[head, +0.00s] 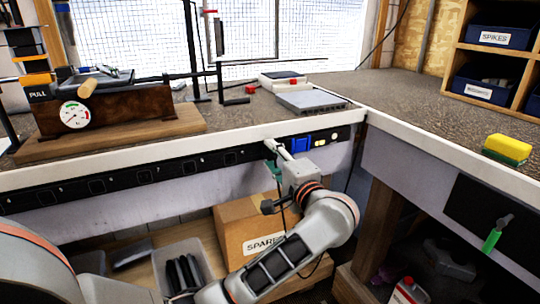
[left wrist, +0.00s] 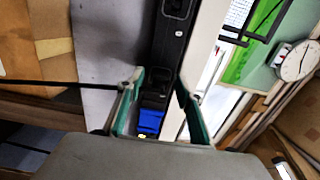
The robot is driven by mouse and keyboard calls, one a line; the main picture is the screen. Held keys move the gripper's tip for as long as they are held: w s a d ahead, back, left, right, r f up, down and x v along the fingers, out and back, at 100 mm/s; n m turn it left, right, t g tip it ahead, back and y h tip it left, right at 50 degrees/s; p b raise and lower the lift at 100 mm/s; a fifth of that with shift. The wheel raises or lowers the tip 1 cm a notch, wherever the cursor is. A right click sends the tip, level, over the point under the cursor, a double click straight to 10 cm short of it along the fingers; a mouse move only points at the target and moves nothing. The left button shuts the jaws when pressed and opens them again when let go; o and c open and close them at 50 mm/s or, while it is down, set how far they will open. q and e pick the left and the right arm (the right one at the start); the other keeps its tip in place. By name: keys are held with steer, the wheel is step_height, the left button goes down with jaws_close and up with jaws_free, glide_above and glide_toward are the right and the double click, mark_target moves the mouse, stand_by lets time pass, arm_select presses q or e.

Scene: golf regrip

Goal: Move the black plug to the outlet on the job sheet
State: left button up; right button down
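A long black outlet strip (head: 205,161) runs along the bench's front edge, with several dark sockets, a blue socket (head: 302,144) and pale yellow round spots to its right. My left gripper (head: 273,157) is at the strip, just left of the blue socket. In the left wrist view its teal fingers (left wrist: 163,112) stand apart, with the strip (left wrist: 168,55) and blue socket (left wrist: 150,121) showing between them. A black cable (left wrist: 55,84) reaches the finger on the left; I cannot make out the black plug at its end. I cannot make out a job sheet. My right gripper is not in view.
A cardboard box (head: 240,225) marked SPARE sits below the strip. On the bench are a gauge fixture (head: 105,110), a grey flat block (head: 312,101) and a yellow-green sponge (head: 508,148). A table leg (head: 376,215) stands to the right. The bench middle is fairly clear.

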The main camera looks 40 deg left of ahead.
mark_target(275, 158)
arm_select(q)
steer(key=shift+f, duration=0.1)
stand_by(0.3)
jaws_close()
steer(key=shift+d, duration=0.1)
steer(key=shift+v, duration=2.45)
steer(key=shift+s+d, duration=0.2)
steer(key=shift+d, duration=0.2)
